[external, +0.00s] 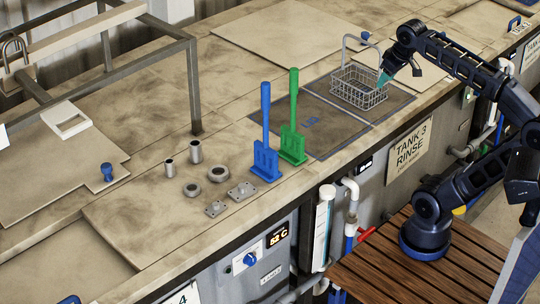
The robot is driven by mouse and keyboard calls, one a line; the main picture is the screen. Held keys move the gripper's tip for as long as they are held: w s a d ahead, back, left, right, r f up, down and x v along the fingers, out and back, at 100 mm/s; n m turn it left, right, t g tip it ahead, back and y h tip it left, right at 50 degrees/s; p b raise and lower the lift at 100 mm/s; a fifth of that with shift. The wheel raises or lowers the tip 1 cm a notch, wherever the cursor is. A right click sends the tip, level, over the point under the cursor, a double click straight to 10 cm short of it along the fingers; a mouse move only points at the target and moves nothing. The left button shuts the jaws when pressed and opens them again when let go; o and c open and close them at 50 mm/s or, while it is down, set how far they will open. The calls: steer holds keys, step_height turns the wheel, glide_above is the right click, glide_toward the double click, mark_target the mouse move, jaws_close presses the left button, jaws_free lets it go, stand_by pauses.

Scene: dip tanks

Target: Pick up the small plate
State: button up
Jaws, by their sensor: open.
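A small plate (215,209), flat, grey and metal, lies on the worn tan bench top left of the blue brush-like tool. A slightly larger grey plate (241,191) with a raised middle lies just behind it to the right. My gripper (383,79) has teal fingertips and is at the right, by the wire basket, well away from both plates. It is open, and I see nothing held in it. The gap between its fingers is too small to make out. Whether the fingertips touch the basket I cannot tell.
Two grey rings (218,174) and two metal cylinders (195,152) stand behind the plates. Upright blue (266,160) and green (292,145) tools stand to their right. A metal frame (193,90) rises at left.

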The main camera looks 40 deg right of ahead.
steer(key=w+a+r+n+g, duration=0.1)
steer(key=w+a+r+n, duration=0.45)
steer(key=w+a, duration=0.5)
steer(key=n+g, duration=0.3)
steer(key=n, duration=1.3)
glide_above(215, 204)
steer(key=f, duration=3.1)
steer(key=shift+w+d, duration=0.15)
steer(key=shift+d, duration=0.1)
steer(key=shift+a+f, duration=0.15)
steer(key=shift+f, duration=2.95)
steer(key=shift+c, duration=0.2)
jaws_close()
